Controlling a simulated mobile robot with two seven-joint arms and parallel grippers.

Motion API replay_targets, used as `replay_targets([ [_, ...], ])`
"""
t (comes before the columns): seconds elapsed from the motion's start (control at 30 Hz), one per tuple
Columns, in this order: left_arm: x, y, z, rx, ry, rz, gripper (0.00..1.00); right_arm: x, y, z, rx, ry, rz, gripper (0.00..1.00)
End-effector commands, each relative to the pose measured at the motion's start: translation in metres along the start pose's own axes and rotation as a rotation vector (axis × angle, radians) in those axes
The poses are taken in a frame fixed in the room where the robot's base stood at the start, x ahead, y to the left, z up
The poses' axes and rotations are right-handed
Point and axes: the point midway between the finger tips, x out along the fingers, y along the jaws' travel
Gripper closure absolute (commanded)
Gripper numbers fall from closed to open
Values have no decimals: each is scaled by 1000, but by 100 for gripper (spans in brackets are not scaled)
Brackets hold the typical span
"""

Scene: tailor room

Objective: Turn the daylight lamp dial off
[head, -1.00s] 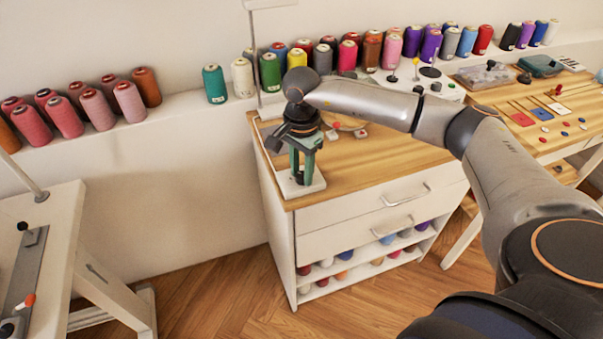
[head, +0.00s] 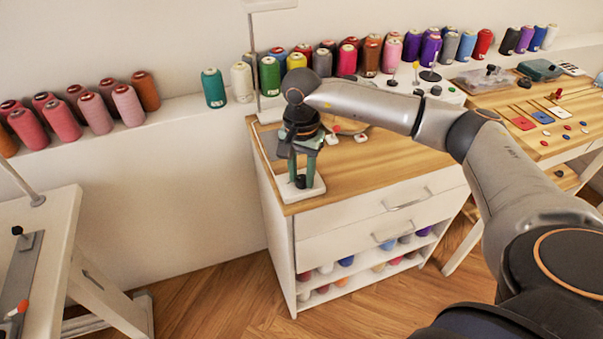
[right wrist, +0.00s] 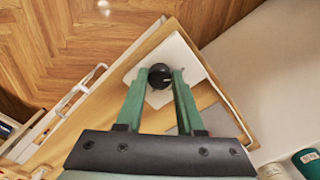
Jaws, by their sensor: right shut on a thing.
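The dial is a round black knob (head: 300,182) on a white plate (head: 314,189) at the near left corner of the wooden cabinet top. In the right wrist view the knob (right wrist: 160,75) sits between the green fingertips, above the white plate (right wrist: 191,66). My right gripper (head: 300,176) points down and is shut on the knob; its fingers (right wrist: 162,72) touch it on both sides. A white lamp pole (head: 254,65) stands behind, its head (head: 269,5) cut off by the top edge. My left gripper is not in view.
Thread spools (head: 348,60) line the wall ledge behind the cabinet. A white table (head: 55,235) stands at left; open floor lies between.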

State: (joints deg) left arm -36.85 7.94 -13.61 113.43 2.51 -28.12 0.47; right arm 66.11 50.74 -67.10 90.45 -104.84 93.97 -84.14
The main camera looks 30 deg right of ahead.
Motion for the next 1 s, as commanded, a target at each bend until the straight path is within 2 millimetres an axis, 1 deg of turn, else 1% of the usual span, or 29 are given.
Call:
replay_targets([
  [0.07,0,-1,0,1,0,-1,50,-1,-1,0,1,1,-3,100],
  [0.1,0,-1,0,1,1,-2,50,-1,-1,0,1,1,-3,62],
  [0.37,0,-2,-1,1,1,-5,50,-1,0,0,1,1,-2,33],
  [0.6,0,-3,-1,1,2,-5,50,-1,0,0,1,0,-1,33],
  [0.7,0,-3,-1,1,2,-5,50,-7,-1,0,1,1,-3,33],
  [0.77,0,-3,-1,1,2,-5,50,-14,-1,0,1,2,-5,33],
  [0.87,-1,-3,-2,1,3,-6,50,-32,-1,0,0,2,-6,33],
  [1.0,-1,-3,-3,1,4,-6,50,-64,-1,0,1,2,-6,33],
])
